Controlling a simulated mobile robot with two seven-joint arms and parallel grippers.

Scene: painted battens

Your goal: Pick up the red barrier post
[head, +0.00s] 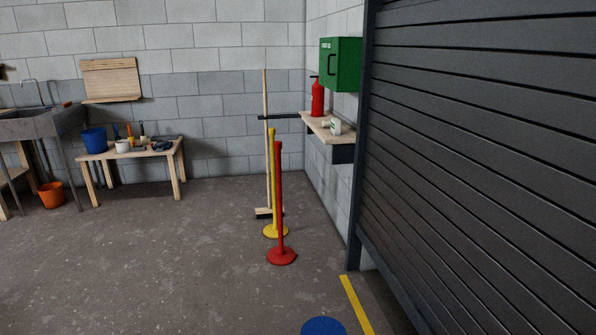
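The red barrier post (280,205) stands upright on a round red base on the concrete floor, a little left of the grey slatted shutter. A yellow barrier post (272,170) stands just behind it and is partly hidden by it. Neither of my grippers shows in the head view, so I cannot see where they are relative to the post.
A broom (266,150) stands upright behind the posts. A wall shelf (325,128) holds a red extinguisher (317,98). The slatted shutter (480,130) closes off the right. A low wooden table (165,152) stands at the back left.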

